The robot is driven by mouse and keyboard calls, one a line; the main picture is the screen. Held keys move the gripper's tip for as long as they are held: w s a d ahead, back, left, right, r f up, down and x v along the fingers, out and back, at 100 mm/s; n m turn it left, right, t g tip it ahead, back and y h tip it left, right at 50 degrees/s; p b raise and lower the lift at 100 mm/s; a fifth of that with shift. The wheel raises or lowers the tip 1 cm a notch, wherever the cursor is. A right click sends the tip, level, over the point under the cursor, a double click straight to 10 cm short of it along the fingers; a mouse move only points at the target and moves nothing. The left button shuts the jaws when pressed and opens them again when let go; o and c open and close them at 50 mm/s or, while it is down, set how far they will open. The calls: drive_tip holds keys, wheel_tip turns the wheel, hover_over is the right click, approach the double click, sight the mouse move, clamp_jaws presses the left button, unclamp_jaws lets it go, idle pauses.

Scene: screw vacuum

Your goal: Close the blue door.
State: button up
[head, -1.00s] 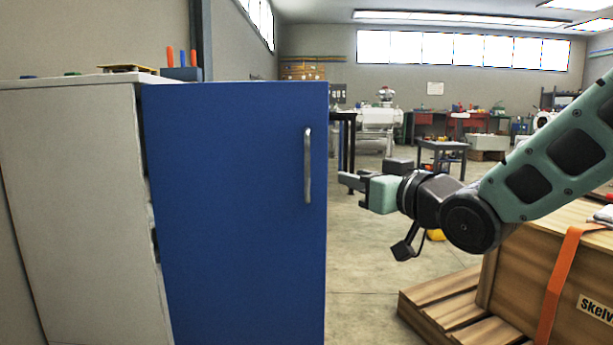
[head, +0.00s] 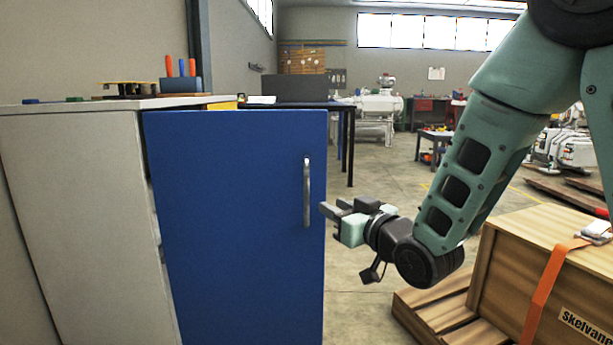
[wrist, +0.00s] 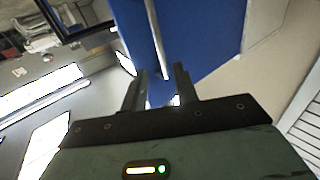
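The blue door (head: 235,220) stands on the front of a light grey cabinet (head: 80,200) at the left in the head view. A dark gap shows along the door's left edge, and the door appears swung out from the cabinet. Its upright metal handle (head: 307,192) is near the right edge. My gripper (head: 332,206) is just right of the handle, apart from it, fingers pointing left. In the wrist view the blue door (wrist: 195,35) and handle (wrist: 157,40) lie ahead. My gripper (wrist: 160,78) is open there, its fingers apart with nothing held between them.
A wooden crate (head: 540,265) with an orange strap stands on a pallet at the lower right, close to my arm. A dark table (head: 300,105) stands behind the door. Tools in a blue holder (head: 180,84) sit on the cabinet top. Floor between door and crate is clear.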

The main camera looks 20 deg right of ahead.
sight(308, 192)
drive_tip(key=p+x, duration=0.1)
drive_tip(key=x, duration=1)
drive_tip(key=shift+w+p, duration=0.3)
drive_tip(key=shift+p, duration=0.05)
clamp_jaws()
